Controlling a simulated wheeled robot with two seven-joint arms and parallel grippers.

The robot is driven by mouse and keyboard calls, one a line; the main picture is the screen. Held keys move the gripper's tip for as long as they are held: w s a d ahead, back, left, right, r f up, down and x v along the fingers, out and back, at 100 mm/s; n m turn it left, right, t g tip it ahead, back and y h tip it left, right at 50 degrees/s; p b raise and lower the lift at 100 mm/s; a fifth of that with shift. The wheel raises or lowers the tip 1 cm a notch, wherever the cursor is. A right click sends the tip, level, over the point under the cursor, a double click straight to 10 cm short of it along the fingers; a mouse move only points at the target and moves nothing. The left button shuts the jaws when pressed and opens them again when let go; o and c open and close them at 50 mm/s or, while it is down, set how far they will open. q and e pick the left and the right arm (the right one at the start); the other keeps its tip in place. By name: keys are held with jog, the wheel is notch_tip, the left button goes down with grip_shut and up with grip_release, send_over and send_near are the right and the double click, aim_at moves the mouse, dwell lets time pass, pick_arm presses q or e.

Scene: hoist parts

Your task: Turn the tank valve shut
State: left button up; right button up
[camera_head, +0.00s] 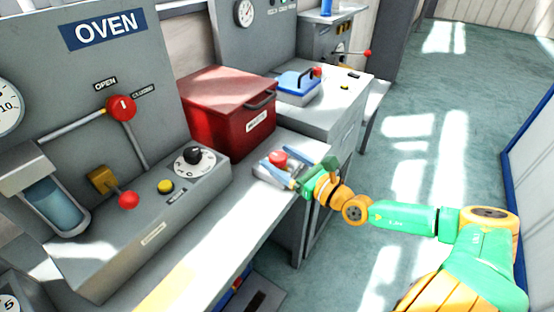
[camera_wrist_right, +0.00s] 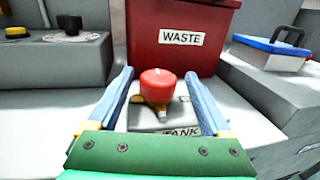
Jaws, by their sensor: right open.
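The tank valve has a round red knob (camera_wrist_right: 158,84) on a grey block with a partly hidden "TANK" label (camera_wrist_right: 183,132). In the head view the red knob (camera_head: 278,157) sits near the bench's front edge, right of the oven panel. My right gripper (camera_head: 280,161) reaches in from the right and is open. In the right wrist view its two blue fingers (camera_wrist_right: 157,75) stand left and right of the knob, with gaps showing on both sides. Whether the fingertips are level with the knob is hard to tell. My left gripper is not in view.
A red "WASTE" box (camera_wrist_right: 180,58) stands just behind the valve. A blue-lidded box (camera_head: 298,87) is on the grey unit behind. The oven panel (camera_head: 110,50) at left carries a red valve knob (camera_head: 121,107) and a red-tipped lever (camera_head: 128,200). The floor at right is clear.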

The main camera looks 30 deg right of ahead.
jog(key=shift+w+a, duration=0.2)
jog(key=shift+w, duration=0.45)
